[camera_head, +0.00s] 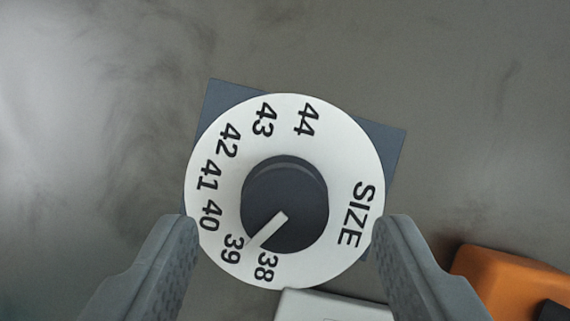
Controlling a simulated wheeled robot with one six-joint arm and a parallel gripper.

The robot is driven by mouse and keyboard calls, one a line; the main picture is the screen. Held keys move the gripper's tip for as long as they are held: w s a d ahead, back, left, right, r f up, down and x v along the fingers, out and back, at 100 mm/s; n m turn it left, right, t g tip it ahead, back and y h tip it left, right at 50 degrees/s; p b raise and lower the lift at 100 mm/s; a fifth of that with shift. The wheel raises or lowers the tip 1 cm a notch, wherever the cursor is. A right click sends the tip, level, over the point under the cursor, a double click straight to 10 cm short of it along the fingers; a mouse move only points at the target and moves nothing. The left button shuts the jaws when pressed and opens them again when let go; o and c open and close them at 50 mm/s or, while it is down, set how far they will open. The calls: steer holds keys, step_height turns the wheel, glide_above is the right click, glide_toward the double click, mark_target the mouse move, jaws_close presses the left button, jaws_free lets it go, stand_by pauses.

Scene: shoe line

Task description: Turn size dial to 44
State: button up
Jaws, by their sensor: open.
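The size dial has a round white face (343,165) with the word SIZE and the numbers 38 to 44. It is mounted on a dark blue-grey square plate (393,142). A dark round knob (290,185) stands at the middle of the dial, with a pale pointer bar (268,230) aimed down-left, between 39 and 38 and closer to 39. The number 44 is at the upper right of the face. My gripper (280,222) is open, with one finger at the lower left and one at the lower right. The knob lies between and beyond them, and nothing is held.
An orange object (490,275) with a dark part lies at the lower right, beside the right finger. A pale grey block (330,306) shows at the bottom edge below the dial. The grey metal surface (100,100) around the dial is clear above and to the left.

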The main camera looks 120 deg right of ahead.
mark_target(284, 209)
steer(key=shift+x, duration=1.15)
steer(key=shift+c, duration=0.5)
steer(key=c, duration=0.9)
